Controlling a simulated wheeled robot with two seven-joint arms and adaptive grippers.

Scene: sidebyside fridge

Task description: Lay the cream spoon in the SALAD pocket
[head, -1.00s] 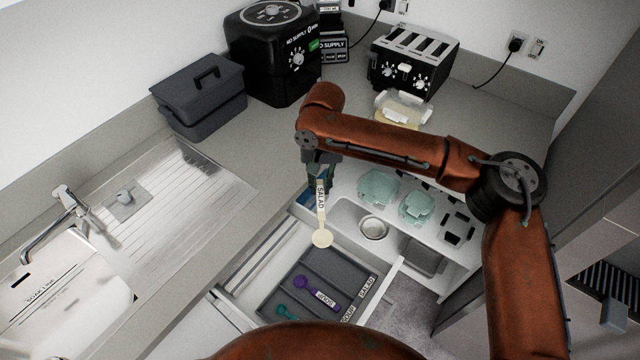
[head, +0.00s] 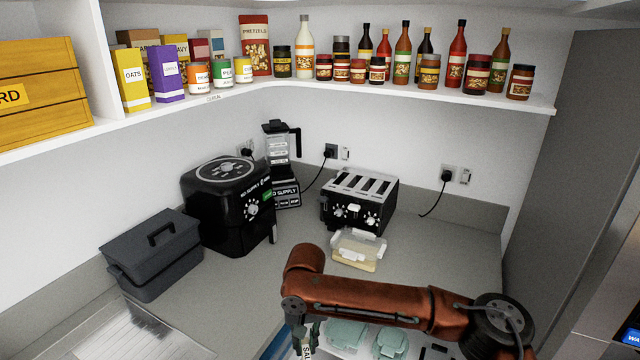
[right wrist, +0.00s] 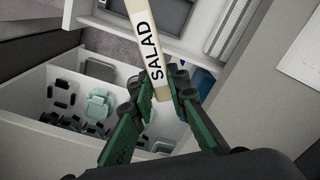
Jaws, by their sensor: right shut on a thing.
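My right gripper (right wrist: 157,84) is shut on the cream spoon (right wrist: 148,48), holding it by its handle, which carries a SALAD label. The spoon's bowl end is out of the right wrist view. In the head view, my right gripper (head: 304,334) is at the bottom edge, with only a bit of the spoon's label (head: 307,349) showing. A dark grey tray (right wrist: 160,14), part of it cut off, lies at the top of the right wrist view, beyond the gripper. Its pocket labels cannot be read there. My left gripper is out of view.
A white open drawer (right wrist: 35,85) with teal containers (right wrist: 98,104) lies at the left in the right wrist view. On the counter stand a dark bin (head: 155,255), a black cooker (head: 228,210), a toaster (head: 358,200) and a clear food box (head: 357,250).

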